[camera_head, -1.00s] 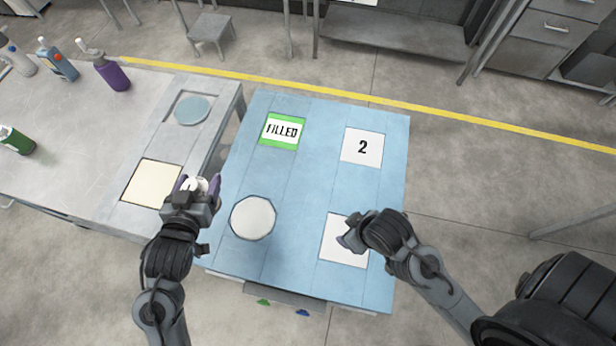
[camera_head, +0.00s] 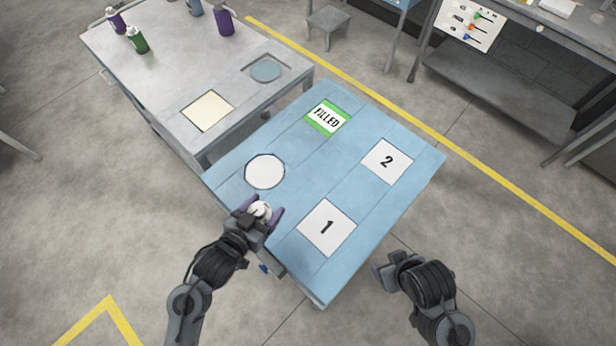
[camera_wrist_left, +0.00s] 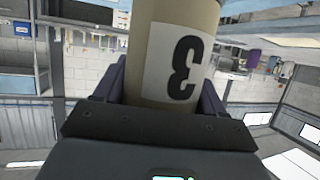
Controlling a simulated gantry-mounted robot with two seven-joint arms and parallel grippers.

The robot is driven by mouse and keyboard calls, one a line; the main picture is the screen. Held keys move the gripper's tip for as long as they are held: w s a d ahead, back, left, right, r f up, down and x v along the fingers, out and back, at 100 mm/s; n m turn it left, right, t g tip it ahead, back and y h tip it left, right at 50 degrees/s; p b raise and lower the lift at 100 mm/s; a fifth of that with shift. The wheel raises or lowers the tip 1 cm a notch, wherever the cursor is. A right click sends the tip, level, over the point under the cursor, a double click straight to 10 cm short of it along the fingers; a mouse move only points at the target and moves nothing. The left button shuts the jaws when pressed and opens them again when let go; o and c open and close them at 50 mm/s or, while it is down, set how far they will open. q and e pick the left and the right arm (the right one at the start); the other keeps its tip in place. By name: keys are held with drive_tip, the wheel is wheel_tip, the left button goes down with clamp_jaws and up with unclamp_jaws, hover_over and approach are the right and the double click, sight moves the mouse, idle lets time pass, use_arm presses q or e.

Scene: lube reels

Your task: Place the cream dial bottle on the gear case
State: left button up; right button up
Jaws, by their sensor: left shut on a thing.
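My left gripper (camera_head: 262,212) is shut on a cream bottle, whose white top (camera_head: 260,209) shows between the purple fingers in the head view. The gripper is over the near left edge of the blue table (camera_head: 240,153), just below a white round pad (camera_head: 265,171). I cannot tell which thing is the gear case. My right gripper (camera_head: 384,272) is off the table's near right edge, its jaws unclear.
The blue table carries a "FILLED" card (camera_head: 326,117), a "1" card (camera_head: 326,228) and a "2" card (camera_head: 387,161). The grey table (camera_head: 160,62) adjoins it, with a cream square (camera_head: 208,110), a round blue-grey pad (camera_head: 266,68) and several bottles at the far side.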

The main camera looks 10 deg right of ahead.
use_arm(q)
drive_tip(key=shift+w+d+f+b, duration=0.2)
drive_tip(key=shift+w+d+f, duration=0.85)
drive_tip(key=shift+w+f, duration=0.7)
drive_tip(key=shift+w+d+f+b, duration=0.2)
drive_tip(key=shift+w+d+f, duration=1.05)
drive_tip(key=shift+f, duration=0.65)
drive_tip(key=shift+w+d+f+b, duration=0.2)
drive_tip(key=shift+w+d+f, duration=0.65)
drive_tip(key=shift+w+f, duration=0.95)
drive_tip(key=shift+f, duration=0.1)
drive_tip(key=shift+f, duration=0.15)
drive_tip(key=o, duration=1.3)
drive_tip(key=shift+c, duration=0.2)
